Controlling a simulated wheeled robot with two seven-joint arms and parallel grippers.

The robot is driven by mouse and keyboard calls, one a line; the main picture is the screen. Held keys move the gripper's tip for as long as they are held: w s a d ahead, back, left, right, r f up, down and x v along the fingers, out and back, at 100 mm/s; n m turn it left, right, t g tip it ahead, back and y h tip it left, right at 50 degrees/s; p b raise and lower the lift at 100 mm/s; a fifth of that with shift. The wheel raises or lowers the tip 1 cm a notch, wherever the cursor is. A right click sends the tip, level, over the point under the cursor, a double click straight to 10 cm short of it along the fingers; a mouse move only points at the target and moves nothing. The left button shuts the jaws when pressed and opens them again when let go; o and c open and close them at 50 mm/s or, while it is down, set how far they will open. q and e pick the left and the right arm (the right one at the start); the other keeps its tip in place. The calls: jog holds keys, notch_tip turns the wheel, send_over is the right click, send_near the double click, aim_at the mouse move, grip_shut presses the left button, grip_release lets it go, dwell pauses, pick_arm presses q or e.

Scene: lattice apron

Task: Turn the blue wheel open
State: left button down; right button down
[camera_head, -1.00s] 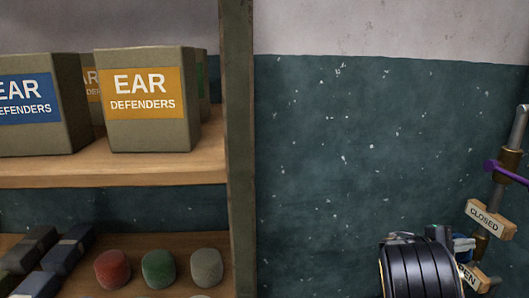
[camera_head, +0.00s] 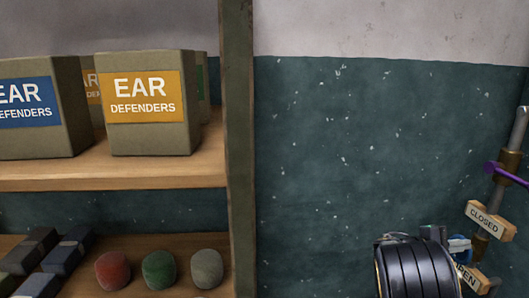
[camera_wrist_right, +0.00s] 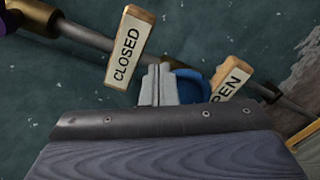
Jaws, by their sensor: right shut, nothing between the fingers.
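The blue wheel (camera_head: 460,246) is at the lower right in the head view, on the pipe between the "CLOSED" tag (camera_head: 485,220) and the "OPEN" tag (camera_head: 470,276). It is mostly hidden behind my right wrist. In the right wrist view, part of the blue wheel (camera_wrist_right: 192,86) shows just right of my right gripper (camera_wrist_right: 158,85). The gripper's fingers are together and empty. They overlap the wheel's left side in the picture; I cannot tell whether they touch it. My left gripper is not in view.
The pipe (camera_head: 521,125) runs along the wall with a purple handle (camera_head: 505,172) above the "CLOSED" tag. The wall between post and pipe is clear.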

jog(key=a, duration=0.4)
jog(key=shift+s+a, duration=0.1)
jog(key=shift+s, duration=0.1)
notch_tip(320, 180, down, 6)
jog(key=s+r+m+p, duration=0.1)
jog(key=s+m+p, duration=0.15)
jog(key=m, duration=0.35)
jog(key=d, duration=0.6)
jog(key=shift+w+f+b, duration=0.3)
jog(key=shift+w, duration=0.1)
jog(key=shift+d, duration=0.1)
jog(key=shift+w, duration=0.3)
